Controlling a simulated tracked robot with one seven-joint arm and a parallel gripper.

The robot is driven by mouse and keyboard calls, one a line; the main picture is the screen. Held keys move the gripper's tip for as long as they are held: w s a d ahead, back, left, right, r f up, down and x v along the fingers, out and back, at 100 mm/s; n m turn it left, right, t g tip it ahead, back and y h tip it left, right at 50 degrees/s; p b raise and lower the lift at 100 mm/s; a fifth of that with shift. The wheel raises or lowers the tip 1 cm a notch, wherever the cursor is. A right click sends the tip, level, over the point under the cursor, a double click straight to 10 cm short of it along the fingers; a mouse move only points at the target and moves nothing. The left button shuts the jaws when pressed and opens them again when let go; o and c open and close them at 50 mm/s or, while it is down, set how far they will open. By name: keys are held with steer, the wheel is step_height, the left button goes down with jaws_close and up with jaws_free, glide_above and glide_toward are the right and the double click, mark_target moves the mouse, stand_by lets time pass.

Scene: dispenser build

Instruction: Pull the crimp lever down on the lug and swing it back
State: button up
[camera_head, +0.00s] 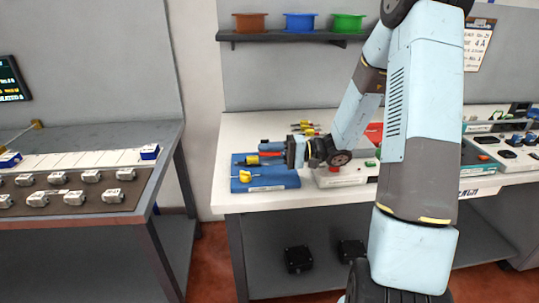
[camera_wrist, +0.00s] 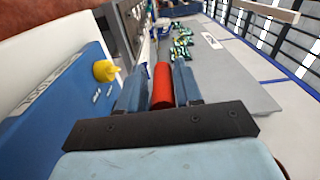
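The crimp lever's red handle (camera_wrist: 162,88) lies between the two blue fingers of my gripper (camera_wrist: 160,84) in the wrist view and fills the gap between them. In the head view, my gripper (camera_head: 272,152) points left above the blue crimp base (camera_head: 270,182), with a little of the red handle showing between the fingers. A yellow part (camera_head: 245,176) sits on the base's left side; a yellow knob (camera_wrist: 105,71) shows in the wrist view. The lug and the crimp jaws cannot be made out.
Yellow and red tools (camera_head: 306,127) lie behind my gripper on the white bench (camera_head: 235,202). A pale unit (camera_head: 335,178) stands right of the blue base. A shelf with several spools (camera_head: 299,22) is above. A grey table (camera_head: 100,140) stands left across a gap.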

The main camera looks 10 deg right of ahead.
steer(key=shift+o, duration=0.8)
steer(key=shift+s, duration=0.1)
steer(key=s+d, duration=0.1)
steer(key=d, duration=1.2)
steer(key=shift+d, duration=0.3)
